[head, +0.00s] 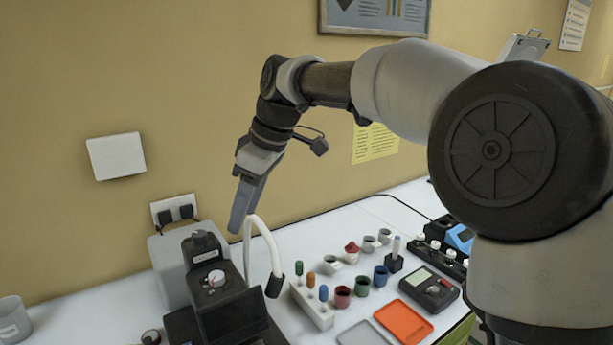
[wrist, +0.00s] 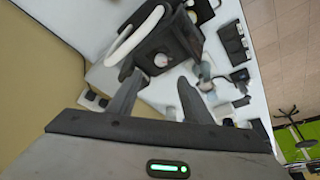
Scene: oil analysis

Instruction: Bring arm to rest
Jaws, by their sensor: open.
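My gripper (head: 246,205) hangs from my raised arm in the head view, pointing down in front of the yellow wall, above the back of the white bench (head: 345,222). In the wrist view my gripper (wrist: 158,92) shows two dark fingers spread apart with nothing between them. Beyond the fingers is a black device (wrist: 165,45) with a white curved tube (wrist: 135,35). In the head view the same black device (head: 215,285) stands below my gripper, and the white tube (head: 268,240) arches close beside the fingertips. I cannot tell if they touch.
A white rack (head: 313,306) with coloured vials stands right of the black device. Several small cups, an orange tray (head: 403,321) and a handheld meter (head: 429,289) lie further right. A wall socket (head: 174,209) with plugs is behind, left of my gripper. A beaker (head: 13,318) stands far left.

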